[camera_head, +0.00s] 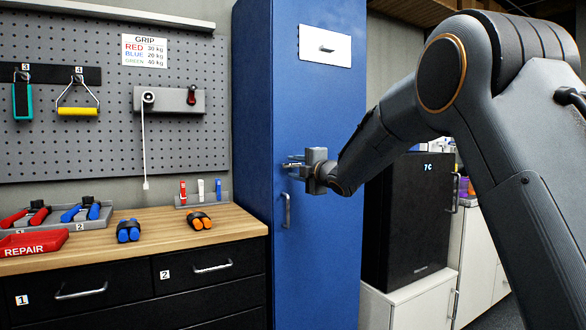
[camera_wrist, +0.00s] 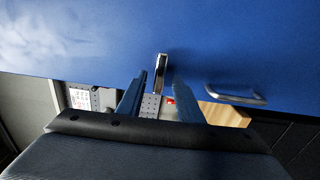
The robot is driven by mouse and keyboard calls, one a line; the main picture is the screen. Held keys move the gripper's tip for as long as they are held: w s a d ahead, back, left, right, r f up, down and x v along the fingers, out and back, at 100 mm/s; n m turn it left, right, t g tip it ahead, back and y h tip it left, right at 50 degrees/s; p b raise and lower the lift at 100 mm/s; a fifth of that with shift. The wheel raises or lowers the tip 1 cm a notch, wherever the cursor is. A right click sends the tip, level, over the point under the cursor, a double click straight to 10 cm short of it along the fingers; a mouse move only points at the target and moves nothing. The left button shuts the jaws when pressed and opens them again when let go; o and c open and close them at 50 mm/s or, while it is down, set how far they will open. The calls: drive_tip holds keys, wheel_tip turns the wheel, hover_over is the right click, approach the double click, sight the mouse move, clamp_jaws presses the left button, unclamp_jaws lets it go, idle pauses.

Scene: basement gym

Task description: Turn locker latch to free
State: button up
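The blue locker (camera_head: 318,110) stands in the middle of the head view with its door closed. My gripper (camera_head: 291,164) is at the door's left part, above a silver pull handle (camera_head: 287,210). In the wrist view a small metal latch bar (camera_wrist: 161,66) stands out from the blue door. The two fingers of my gripper (camera_wrist: 160,84) are open on either side of it, with a visible gap to each. I cannot tell how far the fingertips reach past it. The pull handle also shows in the wrist view (camera_wrist: 235,96). In the head view the gripper mostly hides the latch.
A white plate (camera_head: 325,46) with a small dark piece is high on the locker. A wooden-topped bench (camera_head: 165,229) with grips stands left, under a pegboard (camera_head: 60,140). A black cabinet marked 7C (camera_head: 408,220) stands right of the locker, behind my arm.

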drive_tip(key=v, duration=0.6)
drive_tip(key=shift+s+d, duration=0.15)
drive_tip(key=s+d+f+m+g+h, duration=0.3)
drive_tip(key=s+d+f+m+h, duration=0.15)
drive_tip(key=s+f+m, duration=0.3)
drive_tip(key=s+d+f+m+g+h, duration=0.2)
drive_tip(key=s+d+f+m+h, duration=0.3)
drive_tip(key=s+f, duration=0.4)
drive_tip(key=s+d+f+m+g, duration=0.2)
drive_tip(key=s+f+m+g, duration=0.15)
drive_tip(key=s, duration=0.75)
drive_tip(key=s+d+f+m+g, duration=0.25)
drive_tip(key=s+f, duration=0.25)
drive_tip(key=s, duration=0.7)
drive_tip(key=s+d+f+m+g, duration=0.1)
drive_tip(key=s+f+m+g, duration=0.3)
drive_tip(key=s, duration=0.7)
drive_tip(key=d+r+m+p, duration=0.2)
drive_tip(key=d+r+p, duration=0.5)
drive_tip(key=p, duration=0.7)
drive_tip(key=shift+d+p, duration=0.4)
drive_tip(key=shift+d, duration=0.2)
